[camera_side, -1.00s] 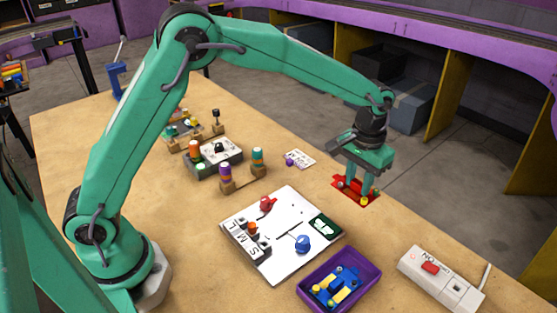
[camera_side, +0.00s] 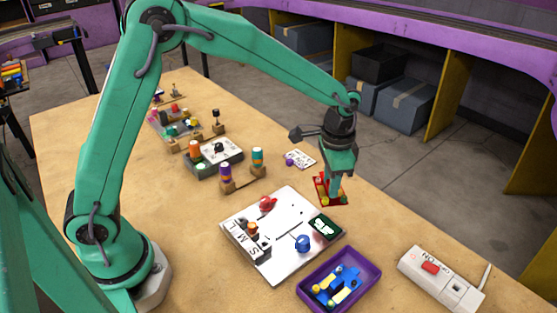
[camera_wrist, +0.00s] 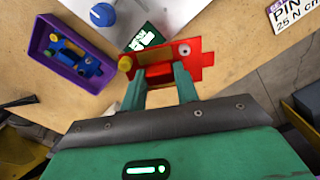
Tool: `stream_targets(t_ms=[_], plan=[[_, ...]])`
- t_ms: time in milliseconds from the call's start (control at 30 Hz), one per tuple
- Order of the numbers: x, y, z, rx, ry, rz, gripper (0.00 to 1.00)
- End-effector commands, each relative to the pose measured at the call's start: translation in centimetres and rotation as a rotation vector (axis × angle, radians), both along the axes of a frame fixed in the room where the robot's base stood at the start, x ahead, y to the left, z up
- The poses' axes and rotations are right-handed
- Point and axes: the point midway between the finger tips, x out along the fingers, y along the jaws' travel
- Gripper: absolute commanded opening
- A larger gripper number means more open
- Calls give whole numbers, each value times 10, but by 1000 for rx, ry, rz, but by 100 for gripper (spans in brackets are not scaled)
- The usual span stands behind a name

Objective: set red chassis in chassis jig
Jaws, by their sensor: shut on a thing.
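The red chassis (camera_side: 327,190) is held at the right side of the table in the side view. It is a flat red plate with a yellow part at one end in the wrist view (camera_wrist: 206,62). My gripper (camera_side: 333,196) is shut on it; both fingers show in the wrist view (camera_wrist: 166,80) against its near edge. The gap between chassis and table is hard to judge. A grey block with a white top (camera_side: 232,163) stands left of it, farther from the camera; I cannot tell for sure whether this is the chassis jig.
A white board (camera_side: 285,207) with letters, red and blue knobs lies left of the chassis. A purple tray (camera_side: 313,302) holds a blue chassis (camera_side: 349,275). A switch box (camera_side: 440,280) stands at right. Wooden peg stands (camera_side: 245,180) are near the grey block.

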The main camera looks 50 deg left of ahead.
Motion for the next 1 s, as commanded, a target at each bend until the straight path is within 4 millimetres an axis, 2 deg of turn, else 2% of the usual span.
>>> stream_targets(t_ms=[700,1000], plan=[[-69,50,-14,0,0,-733,5],[-92,64,-19,0,-1,-957,5]])
